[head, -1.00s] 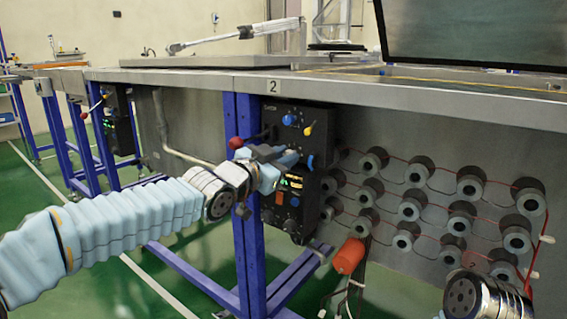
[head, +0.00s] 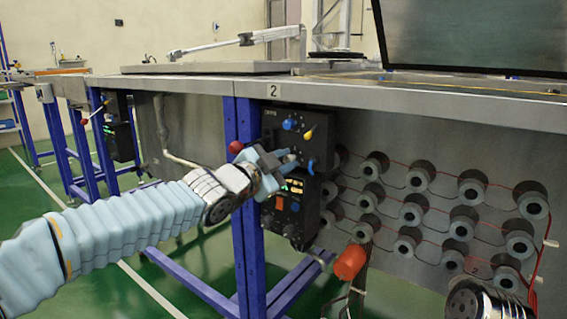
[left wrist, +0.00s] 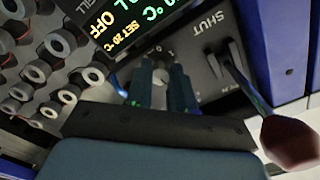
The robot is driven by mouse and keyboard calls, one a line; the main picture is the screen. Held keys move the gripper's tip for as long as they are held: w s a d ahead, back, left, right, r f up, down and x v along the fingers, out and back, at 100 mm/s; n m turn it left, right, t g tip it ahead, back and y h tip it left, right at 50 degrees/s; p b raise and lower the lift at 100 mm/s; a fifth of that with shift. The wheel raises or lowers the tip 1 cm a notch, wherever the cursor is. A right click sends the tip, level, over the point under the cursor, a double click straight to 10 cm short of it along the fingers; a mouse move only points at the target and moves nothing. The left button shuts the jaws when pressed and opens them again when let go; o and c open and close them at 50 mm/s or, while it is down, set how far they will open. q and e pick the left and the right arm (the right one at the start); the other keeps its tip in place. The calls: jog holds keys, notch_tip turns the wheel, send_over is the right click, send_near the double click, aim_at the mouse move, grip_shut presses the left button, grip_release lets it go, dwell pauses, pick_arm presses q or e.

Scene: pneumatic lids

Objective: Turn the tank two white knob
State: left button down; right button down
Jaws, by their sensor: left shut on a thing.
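The tank two control panel (head: 268,121) is a black unit on the blue frame under the "2" label. My left gripper (head: 291,158) is at the panel, just above its lit display (head: 294,185). In the left wrist view, my left gripper's fingers (left wrist: 161,92) are shut on the white knob (left wrist: 160,74), one on each side. Only a small pale part of the knob shows between them. The knob is hidden behind the gripper in the head view. My right gripper is out of view; only part of my right arm shows at the bottom right.
A lever with a dark red ball (left wrist: 290,140), marked "SHUT", stands close beside my left gripper; the ball (head: 236,147) also shows in the head view. A blue knob (head: 290,124) and yellow lever (head: 309,133) sit above. Grey cylinders (head: 415,178) line the wall to the right.

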pick_arm(q)
jog(key=shift+f, duration=0.1)
jog(key=c, duration=1)
grip_release()
jog(key=p+v, duration=0.4)
jog(key=v, duration=1)
jog(key=shift+w, duration=0.1)
